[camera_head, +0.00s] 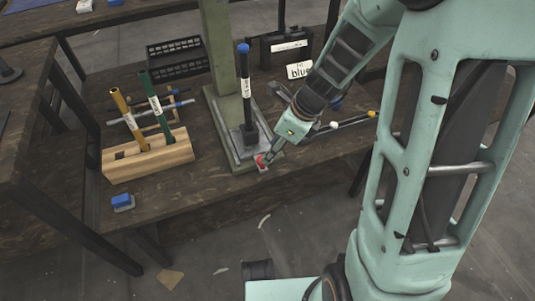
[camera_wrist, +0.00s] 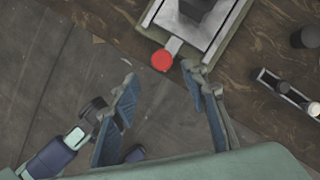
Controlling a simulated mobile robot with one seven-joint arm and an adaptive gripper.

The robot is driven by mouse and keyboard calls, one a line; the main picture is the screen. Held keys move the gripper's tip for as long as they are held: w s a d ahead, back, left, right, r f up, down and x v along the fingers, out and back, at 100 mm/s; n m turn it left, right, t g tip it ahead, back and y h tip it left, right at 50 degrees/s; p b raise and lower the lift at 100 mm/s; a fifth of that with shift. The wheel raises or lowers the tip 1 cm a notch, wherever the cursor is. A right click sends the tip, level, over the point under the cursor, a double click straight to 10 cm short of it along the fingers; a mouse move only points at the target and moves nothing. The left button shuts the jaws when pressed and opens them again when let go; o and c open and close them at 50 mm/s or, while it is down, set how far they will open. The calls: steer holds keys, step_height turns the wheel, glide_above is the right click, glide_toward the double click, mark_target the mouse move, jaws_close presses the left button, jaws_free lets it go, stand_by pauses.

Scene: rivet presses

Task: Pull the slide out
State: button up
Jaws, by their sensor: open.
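The press (camera_head: 216,110) is a green column on a metal base plate near the table's front edge. The slide's red round knob (camera_wrist: 162,61) sticks out from the base plate (camera_wrist: 225,40) on a short grey bar (camera_wrist: 174,45). The slide appears mostly within the base, and its inner part is hidden. The knob also shows in the head view (camera_head: 261,160), partly covered by my gripper. My gripper (camera_wrist: 158,76) is open, its two blue-padded fingers spread around the line of the knob. The knob lies just beyond the fingertips, with no contact visible.
A wooden block (camera_head: 150,160) holds yellow-handled and green-handled tools to the left. A blue-capped black handle (camera_head: 244,85) stands at the press. A small blue item (camera_head: 122,202) lies at the front left. A black crate (camera_head: 175,58) sits behind. Open floor lies before the table.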

steer(key=v, duration=0.5)
steer(key=shift+s+d+r, duration=0.1)
steer(key=shift+d+r, duration=0.05)
steer(key=shift+r, duration=0.15)
